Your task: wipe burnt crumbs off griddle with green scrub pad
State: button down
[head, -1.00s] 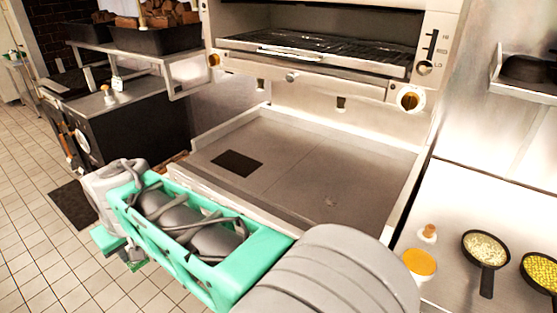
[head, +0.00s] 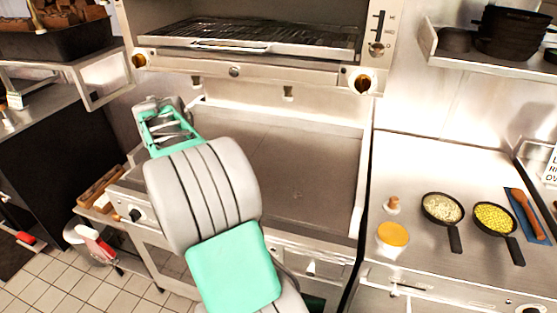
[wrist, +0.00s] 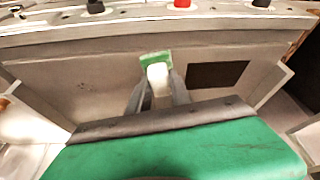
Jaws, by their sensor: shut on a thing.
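The griddle (head: 300,165) is a wide grey plate with low raised sides under the grill oven. In the wrist view my gripper (wrist: 158,88) is shut on the scrub pad (wrist: 154,58), which shows a green face and a pale block. The pad is left of the dark patch, above or on the plate; I cannot tell whether it touches.
The grill oven (head: 240,70) overhangs the griddle's back. On the counter to the right stand an orange-topped tub (head: 393,236), a pan of pale food (head: 441,208) and a pan of yellow food (head: 495,217). A shelf (head: 490,62) with dark pans hangs above. The griddle's right half is clear.

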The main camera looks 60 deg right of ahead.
jog(key=s+d+f+m+g+p, duration=0.1)
jog(key=s+d+f+m+g, duration=0.1)
jog(key=s+d+m, duration=0.7)
jog(key=s+d+f+m+g, duration=0.25)
jog(key=s+d, duration=0.45)
jog(key=d, duration=0.6)
jog(key=shift+t, duration=0.25)
notch_tip(320, 180, down, 8)
jog(key=b, duration=0.5)
jog(key=shift+b, duration=0.4)
jog(key=shift+s+f, duration=0.1)
jog(key=shift+n, duration=0.25)
